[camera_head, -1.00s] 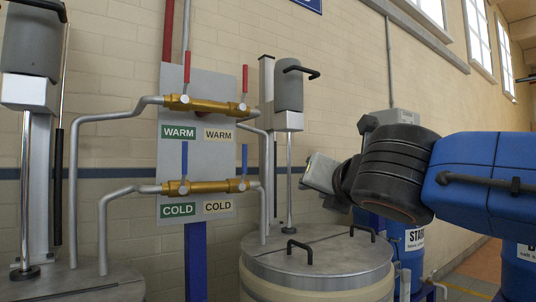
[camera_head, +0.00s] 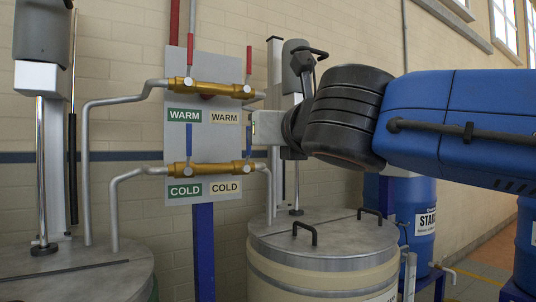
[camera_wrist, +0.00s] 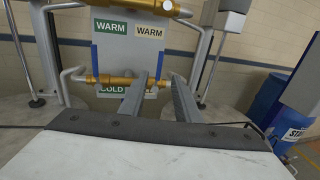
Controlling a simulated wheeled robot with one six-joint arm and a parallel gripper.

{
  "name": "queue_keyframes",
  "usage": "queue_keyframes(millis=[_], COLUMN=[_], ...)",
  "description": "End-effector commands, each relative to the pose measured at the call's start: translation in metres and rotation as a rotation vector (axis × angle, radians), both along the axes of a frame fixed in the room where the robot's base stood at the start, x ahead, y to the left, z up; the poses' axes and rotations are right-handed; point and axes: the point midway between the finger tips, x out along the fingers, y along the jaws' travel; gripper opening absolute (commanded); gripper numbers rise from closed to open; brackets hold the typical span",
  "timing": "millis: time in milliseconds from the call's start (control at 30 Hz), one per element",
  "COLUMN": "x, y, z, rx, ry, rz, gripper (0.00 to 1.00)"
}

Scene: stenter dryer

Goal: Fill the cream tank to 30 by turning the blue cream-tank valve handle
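The blue cream-tank valve handle (camera_head: 249,142) stands upright at the right end of the brass COLD pipe (camera_head: 208,170), above the cream COLD label (camera_head: 225,188). My gripper (camera_head: 262,127) is just right of the handle in the head view. In the wrist view my gripper (camera_wrist: 160,78) is open and empty, with both fingers apart. The blue handle (camera_wrist: 160,64) shows roughly between and beyond the fingertips; contact cannot be told. The cream tank (camera_head: 325,262) stands below right with a metal lid. No level reading is legible.
Another blue handle (camera_head: 189,139) stands upright above the green COLD label (camera_head: 185,191). Red handles (camera_head: 190,50) sit on the WARM pipe (camera_head: 210,88). Grey pipes (camera_head: 115,200) run beside the panel (camera_head: 207,60). A blue drum (camera_head: 418,235) stands at the right.

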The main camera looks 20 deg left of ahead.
Motion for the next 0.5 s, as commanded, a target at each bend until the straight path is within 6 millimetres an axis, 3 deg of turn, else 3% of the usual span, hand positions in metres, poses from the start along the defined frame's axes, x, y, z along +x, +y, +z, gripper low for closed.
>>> queue_keyframes(millis=[500], x=[0.015], y=[0.012], z=[0.000], rx=[-0.001], ry=[0.001], rz=[-0.001], gripper=[0.30])
